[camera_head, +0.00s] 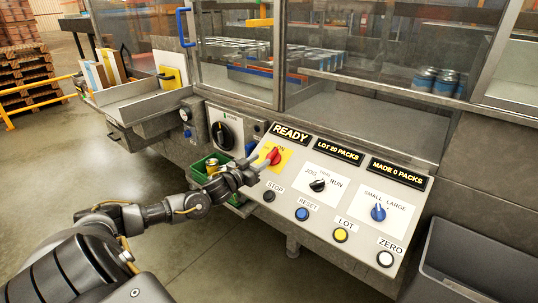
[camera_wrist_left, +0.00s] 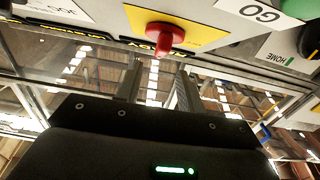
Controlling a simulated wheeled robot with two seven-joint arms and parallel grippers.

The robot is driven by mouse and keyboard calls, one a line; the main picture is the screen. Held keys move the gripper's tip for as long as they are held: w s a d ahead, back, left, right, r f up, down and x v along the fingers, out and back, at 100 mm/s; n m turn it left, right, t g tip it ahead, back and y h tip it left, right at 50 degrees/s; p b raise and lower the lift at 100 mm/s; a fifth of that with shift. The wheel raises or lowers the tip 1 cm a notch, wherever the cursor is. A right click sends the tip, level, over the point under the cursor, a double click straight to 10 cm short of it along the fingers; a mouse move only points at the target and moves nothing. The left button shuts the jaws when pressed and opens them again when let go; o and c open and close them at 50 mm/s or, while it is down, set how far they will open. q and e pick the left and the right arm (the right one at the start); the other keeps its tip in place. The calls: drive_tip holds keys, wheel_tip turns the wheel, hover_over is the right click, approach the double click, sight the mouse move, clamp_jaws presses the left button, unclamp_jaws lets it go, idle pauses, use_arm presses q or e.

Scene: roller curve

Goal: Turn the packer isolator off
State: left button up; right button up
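A red rotary knob (camera_head: 274,157) sits on a yellow plate (camera_head: 285,153) at the upper left of the sloping control panel. "ON" is readable beside it; the rest of its label is hidden or too small. My left gripper (camera_head: 258,166) is close in front of the knob, coming from the left. In the left wrist view, the red knob (camera_wrist_left: 165,36) lies just beyond the two fingertips (camera_wrist_left: 157,70). The fingers are apart with nothing between them, and I see no clear contact with the knob. My right gripper is not in view.
The panel also has a black JOG/RUN knob (camera_head: 318,185), a blue SMALL/LARGE knob (camera_head: 378,212) and several push buttons. A large black rotary switch (camera_head: 222,135) and a green bin (camera_head: 203,170) are left of it. A grey bin (camera_head: 475,262) stands at lower right.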

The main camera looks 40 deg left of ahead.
sight(272, 153)
use_arm(q)
drive_tip(key=w, duration=0.6)
clamp_jaws()
